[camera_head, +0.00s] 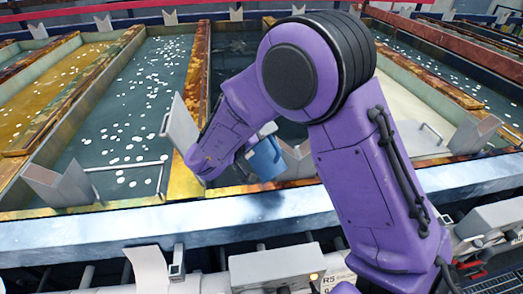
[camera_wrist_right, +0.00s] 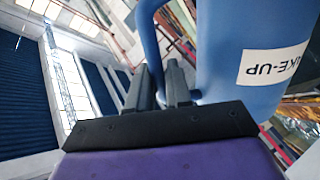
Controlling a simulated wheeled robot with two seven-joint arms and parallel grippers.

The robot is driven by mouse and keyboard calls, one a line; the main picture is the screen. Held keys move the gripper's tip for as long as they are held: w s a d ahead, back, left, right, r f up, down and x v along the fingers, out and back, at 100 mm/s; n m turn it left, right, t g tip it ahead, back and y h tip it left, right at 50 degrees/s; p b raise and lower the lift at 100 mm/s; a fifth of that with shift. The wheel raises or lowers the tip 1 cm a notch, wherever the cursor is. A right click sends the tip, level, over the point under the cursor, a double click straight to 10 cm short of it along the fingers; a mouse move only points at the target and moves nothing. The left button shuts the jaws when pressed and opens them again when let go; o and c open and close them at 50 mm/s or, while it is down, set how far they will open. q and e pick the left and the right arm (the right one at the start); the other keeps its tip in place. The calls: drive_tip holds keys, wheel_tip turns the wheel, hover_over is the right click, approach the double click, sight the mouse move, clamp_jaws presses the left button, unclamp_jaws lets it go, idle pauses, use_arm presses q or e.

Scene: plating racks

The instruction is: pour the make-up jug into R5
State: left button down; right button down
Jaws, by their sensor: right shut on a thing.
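The blue make-up jug (camera_head: 265,157) hangs over the front of the dark middle tank, partly hidden by my right arm. My right gripper (camera_wrist_right: 162,88) is shut on the jug's handle. Its fingers are hidden behind my forearm in the head view. The R5 tag (camera_head: 328,280) is on the front below the dark middle tank (camera_head: 232,45), whose liquid is partly covered by my arm. The jug's mouth and contents cannot be seen. My left gripper is not in view.
A tank with white floating specks (camera_head: 130,90) lies left of the middle one, and an amber tank (camera_head: 50,85) is farther left. A pale tank (camera_head: 410,105) is at the right. Grey brackets (camera_head: 60,185) stand on the front rim. A grey box (camera_head: 275,268) sits below.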

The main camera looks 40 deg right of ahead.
sight(272, 140)
drive_tip(key=shift+s+f+m+t+b, duration=0.1)
drive_tip(key=shift+s+m+t+b, duration=0.25)
drive_tip(key=shift+s+m, duration=0.95)
drive_tip(key=shift+w, duration=0.3)
drive_tip(key=shift+s+f+m+h+b, duration=0.1)
drive_tip(key=shift+f+m+h+b, duration=0.2)
drive_tip(key=shift+f+m+b, duration=0.25)
drive_tip(key=shift+s+f+m+t+b, duration=0.25)
drive_tip(key=shift+f+m+b, duration=0.2)
drive_tip(key=shift+m+b, duration=0.35)
drive_tip(key=shift+m, duration=0.35)
